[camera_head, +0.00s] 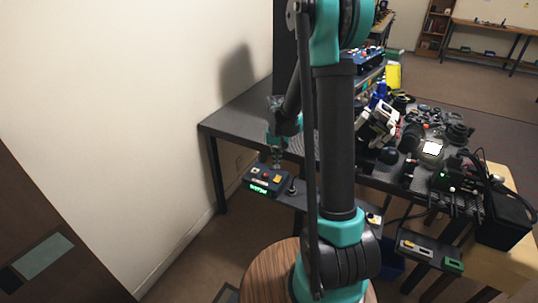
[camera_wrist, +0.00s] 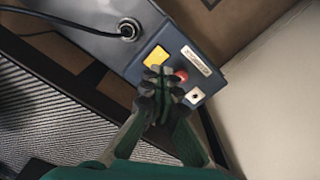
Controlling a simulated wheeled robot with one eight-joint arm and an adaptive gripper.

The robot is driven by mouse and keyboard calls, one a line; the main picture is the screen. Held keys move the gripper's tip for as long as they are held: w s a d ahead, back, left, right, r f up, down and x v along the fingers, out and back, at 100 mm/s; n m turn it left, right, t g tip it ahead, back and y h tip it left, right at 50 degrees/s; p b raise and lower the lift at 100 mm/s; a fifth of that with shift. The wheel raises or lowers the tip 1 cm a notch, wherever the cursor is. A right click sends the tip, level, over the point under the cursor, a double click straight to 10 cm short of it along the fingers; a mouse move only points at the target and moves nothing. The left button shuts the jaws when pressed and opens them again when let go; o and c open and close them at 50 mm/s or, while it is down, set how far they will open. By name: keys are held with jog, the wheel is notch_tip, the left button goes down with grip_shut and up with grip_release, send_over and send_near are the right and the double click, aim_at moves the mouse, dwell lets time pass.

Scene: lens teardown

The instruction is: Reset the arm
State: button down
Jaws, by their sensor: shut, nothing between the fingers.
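My gripper (camera_wrist: 160,82) is shut and empty in the wrist view, with its fingertips in front of a dark blue control box. The control box (camera_wrist: 150,22) has a yellow button (camera_wrist: 155,57), a red button (camera_wrist: 181,75) partly behind a fingertip, a small white switch plate (camera_wrist: 195,95) and a pale label. I cannot tell whether the fingertips touch the box.
A dark table (camera_head: 232,125) stands against the white wall; its left end is bare. Lens parts, tools and devices crowd its right side. A second control box (camera_head: 430,250) hangs at the lower right near a wooden table (camera_head: 510,258).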

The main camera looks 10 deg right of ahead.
jog(key=s+d+r+t, duration=0.2)
jog(key=s, duration=0.9)
jog(key=s+d+r+n+t, duration=0.1)
jog(key=s+d+r+t, duration=0.1)
jog(key=s, duration=0.9)
jog(key=shift+r, duration=0.7)
